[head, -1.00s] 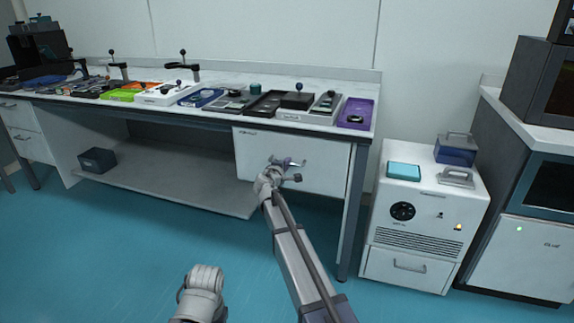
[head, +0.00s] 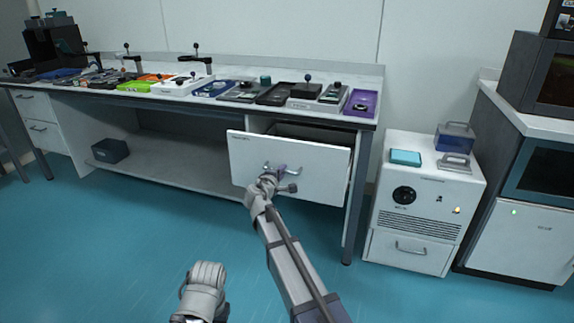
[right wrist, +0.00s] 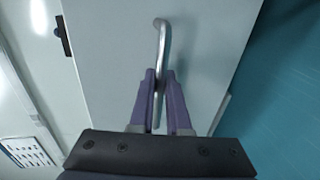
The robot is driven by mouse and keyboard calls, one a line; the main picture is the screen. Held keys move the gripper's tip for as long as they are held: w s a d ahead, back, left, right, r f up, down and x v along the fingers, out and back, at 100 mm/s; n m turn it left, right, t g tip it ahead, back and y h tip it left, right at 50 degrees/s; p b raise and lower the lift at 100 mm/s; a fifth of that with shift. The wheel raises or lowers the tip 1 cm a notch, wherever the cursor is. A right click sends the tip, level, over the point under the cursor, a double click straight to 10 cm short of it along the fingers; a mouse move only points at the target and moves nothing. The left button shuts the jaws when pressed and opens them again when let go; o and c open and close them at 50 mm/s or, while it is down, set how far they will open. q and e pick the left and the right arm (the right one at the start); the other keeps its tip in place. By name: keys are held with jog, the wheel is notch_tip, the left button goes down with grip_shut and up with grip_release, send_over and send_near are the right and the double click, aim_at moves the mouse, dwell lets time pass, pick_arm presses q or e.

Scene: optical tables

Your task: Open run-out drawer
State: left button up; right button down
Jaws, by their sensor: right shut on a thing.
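The white drawer (head: 318,173) under the right end of the bench stands partly open, its front pulled out from the bench and a dark gap showing above it. My right gripper (head: 280,172) is at the drawer's front, shut on its bar handle (head: 267,168). In the right wrist view the purple fingers (right wrist: 162,95) close around the silver handle (right wrist: 161,45) against the pale drawer front. My left arm's end shows at the bottom of the head view, but the fingers of the left gripper cannot be made out.
The bench top (head: 345,75) carries trays and small tools, with a purple tray (head: 361,102) at its right end. A white cabinet unit (head: 420,190) stands right of the bench. A dark box (head: 110,151) sits on the lower shelf. The blue floor in front is clear.

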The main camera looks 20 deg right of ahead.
jog(key=f+v, duration=0.3)
jog(key=v, duration=1.2)
jog(key=shift+s+a, duration=0.2)
jog(key=c, duration=0.9)
grip_release()
jog(key=shift+s, duration=0.1)
